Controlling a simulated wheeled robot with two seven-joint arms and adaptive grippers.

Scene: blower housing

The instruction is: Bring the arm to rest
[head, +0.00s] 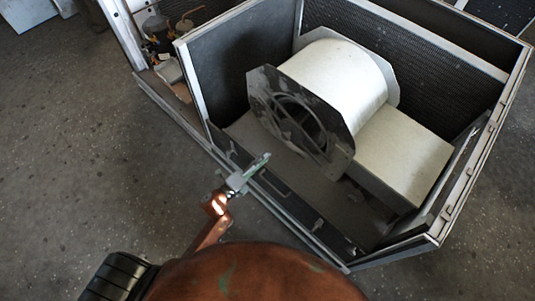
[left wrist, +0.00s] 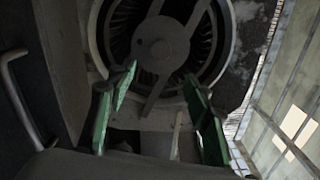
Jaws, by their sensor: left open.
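My left gripper (head: 248,175) is at the near edge of the open metal housing, in front of the blower. In the left wrist view its two green-padded fingers (left wrist: 158,108) are spread apart with nothing between them. The blower (head: 330,95), a pale drum with a dark end plate, sits inside the housing. Its round inlet with a hub (left wrist: 160,45) fills the upper middle of the left wrist view, beyond the fingertips. My right gripper is in neither view.
The housing frame (head: 285,215) has a raised metal rim along its near side. A pale box (head: 405,150) adjoins the blower on the right. Pipes and small parts (head: 160,40) sit in a compartment at upper left. Bare floor (head: 70,150) lies to the left.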

